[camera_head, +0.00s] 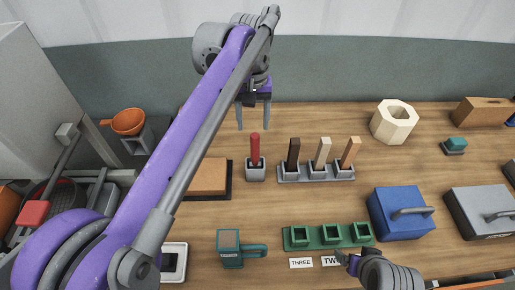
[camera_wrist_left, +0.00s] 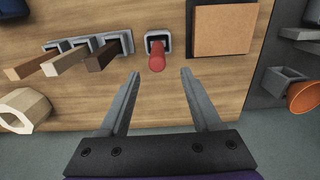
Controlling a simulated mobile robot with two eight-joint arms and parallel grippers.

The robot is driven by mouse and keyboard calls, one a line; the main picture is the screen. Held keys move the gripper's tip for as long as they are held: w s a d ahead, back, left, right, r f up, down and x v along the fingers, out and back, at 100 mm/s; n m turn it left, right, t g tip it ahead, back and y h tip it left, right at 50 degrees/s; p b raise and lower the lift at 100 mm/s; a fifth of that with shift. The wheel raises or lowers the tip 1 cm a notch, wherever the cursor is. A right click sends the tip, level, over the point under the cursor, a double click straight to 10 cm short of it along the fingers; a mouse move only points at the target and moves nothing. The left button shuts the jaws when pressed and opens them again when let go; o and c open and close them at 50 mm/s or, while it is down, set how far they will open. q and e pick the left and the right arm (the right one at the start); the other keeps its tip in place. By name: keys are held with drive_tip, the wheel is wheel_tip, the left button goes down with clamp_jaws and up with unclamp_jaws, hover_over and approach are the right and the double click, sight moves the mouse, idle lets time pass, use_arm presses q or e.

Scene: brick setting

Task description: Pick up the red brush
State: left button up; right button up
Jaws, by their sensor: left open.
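The red brush (camera_head: 255,149) stands upright in a small grey holder (camera_head: 255,173) on the wooden table. In the left wrist view the red brush (camera_wrist_left: 157,58) points toward the camera, ahead of the fingertips and between their lines. My left gripper (camera_head: 254,126) is open and empty, above and behind the brush in the head view. Its two fingers also show in the left wrist view (camera_wrist_left: 160,78), apart from the brush. My right gripper (camera_head: 347,262) shows only in part at the bottom of the head view; its jaws are unclear.
A rack (camera_head: 316,173) with dark, pale and tan sticks stands right of the brush. A brown block on a dark base (camera_head: 207,177) is at left. A green three-socket tray (camera_head: 327,236), a teal mug-like object (camera_head: 230,248) and a blue box (camera_head: 402,213) stand nearer.

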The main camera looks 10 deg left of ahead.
sight(253, 134)
use_arm(q)
drive_tip(key=f, duration=0.2)
drive_tip(key=shift+s+f, duration=0.25)
drive_tip(key=shift+f, duration=0.15)
drive_tip(key=shift+w+f, duration=0.1)
drive_tip(key=shift+f, duration=0.55)
drive_tip(key=f, duration=0.5)
drive_tip(key=shift+d, duration=0.25)
drive_tip(key=shift+r, duration=0.1)
clamp_jaws()
